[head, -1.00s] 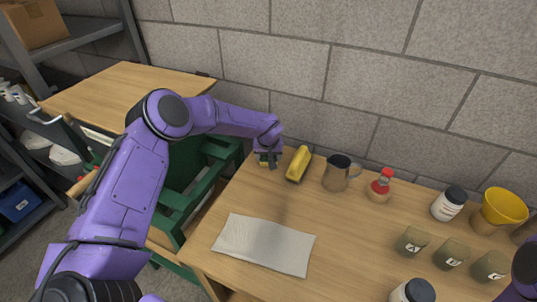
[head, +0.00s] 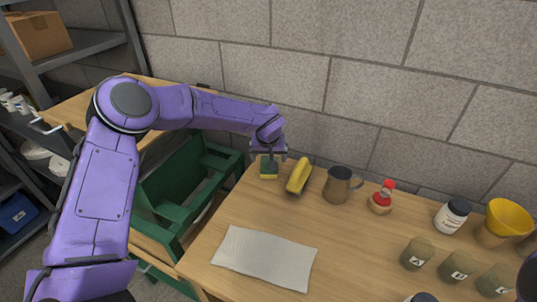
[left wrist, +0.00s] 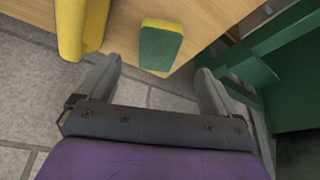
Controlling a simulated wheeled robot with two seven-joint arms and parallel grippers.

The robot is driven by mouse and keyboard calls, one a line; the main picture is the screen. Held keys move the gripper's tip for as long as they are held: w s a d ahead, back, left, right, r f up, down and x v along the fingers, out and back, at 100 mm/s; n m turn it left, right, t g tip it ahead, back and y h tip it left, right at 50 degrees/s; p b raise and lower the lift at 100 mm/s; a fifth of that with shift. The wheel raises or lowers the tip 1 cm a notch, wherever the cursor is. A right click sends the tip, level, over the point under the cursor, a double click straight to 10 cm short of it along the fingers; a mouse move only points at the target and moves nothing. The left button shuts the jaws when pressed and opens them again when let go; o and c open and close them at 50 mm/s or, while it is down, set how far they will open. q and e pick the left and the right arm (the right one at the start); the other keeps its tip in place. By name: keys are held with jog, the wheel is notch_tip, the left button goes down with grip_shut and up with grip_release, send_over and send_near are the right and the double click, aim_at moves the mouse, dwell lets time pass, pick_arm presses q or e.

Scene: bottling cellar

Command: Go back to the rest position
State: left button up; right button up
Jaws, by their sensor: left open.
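My left gripper (head: 268,150) is over the back left corner of the wooden table. Its jaws are open and empty, and both fingers show apart in the left wrist view (left wrist: 158,75). A green and yellow sponge (head: 268,168) lies on the table just below it. In the left wrist view the sponge (left wrist: 160,47) is beyond the fingertips, apart from them. My right gripper is not in view; only a dark purple piece of my right arm shows at the right edge.
Beside the sponge lies a yellow object (head: 299,175). A metal jug (head: 338,185), red-capped bottle (head: 382,198), white jar (head: 452,215), yellow funnel (head: 508,216) and several lidded jars stand rightward. A pale cloth (head: 265,257) lies in front. A green frame (head: 190,180) stands left; a block wall is behind.

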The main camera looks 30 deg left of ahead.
pick_arm(q)
jog(key=shift+v, duration=1.7)
